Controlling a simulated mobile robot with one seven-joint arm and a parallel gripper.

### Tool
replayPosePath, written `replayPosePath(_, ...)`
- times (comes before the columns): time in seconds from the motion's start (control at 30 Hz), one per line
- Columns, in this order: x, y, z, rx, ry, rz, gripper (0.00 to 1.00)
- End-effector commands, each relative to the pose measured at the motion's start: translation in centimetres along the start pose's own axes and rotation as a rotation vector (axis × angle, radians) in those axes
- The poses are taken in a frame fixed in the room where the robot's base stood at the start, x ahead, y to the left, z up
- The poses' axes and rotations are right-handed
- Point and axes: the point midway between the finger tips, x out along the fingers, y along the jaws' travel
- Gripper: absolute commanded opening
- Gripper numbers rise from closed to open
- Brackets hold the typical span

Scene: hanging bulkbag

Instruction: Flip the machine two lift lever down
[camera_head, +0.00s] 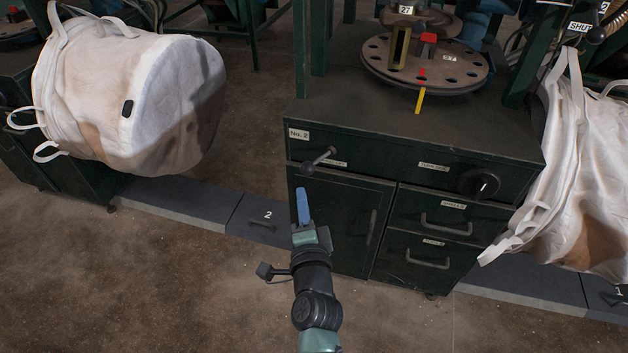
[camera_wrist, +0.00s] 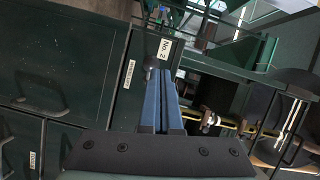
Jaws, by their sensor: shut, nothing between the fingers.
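The machine with the "No. 2" label (camera_head: 299,134) is a dark green cabinet (camera_head: 420,150). My gripper (camera_head: 301,192) has blue fingers, shut and empty, just below and left of the lever in the head view. In the wrist view the shut fingers (camera_wrist: 160,75) point toward the "No. 2" label (camera_wrist: 164,48); a small dark knob-like part shows by their tips, and the rest of the lever is hidden or unclear.
A black dial (camera_head: 480,183) and drawers with handles (camera_head: 446,224) are on the cabinet front. A round perforated plate (camera_head: 425,75) stands on top. White bulk bags hang at left (camera_head: 130,95) and right (camera_head: 585,160). A grey floor plate marked "2" (camera_head: 262,218) lies behind my arm.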

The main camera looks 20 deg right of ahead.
Motion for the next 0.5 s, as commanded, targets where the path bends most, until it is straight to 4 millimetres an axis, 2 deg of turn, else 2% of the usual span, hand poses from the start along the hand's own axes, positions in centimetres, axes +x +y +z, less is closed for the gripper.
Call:
replayPosePath(0.03, -0.8, -0.8, 0.7, -0.003, -0.004, 0.002, 0.0)
replayPosePath(0.2, -2.4, -1.0, 2.3, -0.002, 0.0, 0.003, 0.0)
replayPosePath(0.5, -3.6, -0.9, 3.8, -0.001, 0.004, 0.001, 0.0)
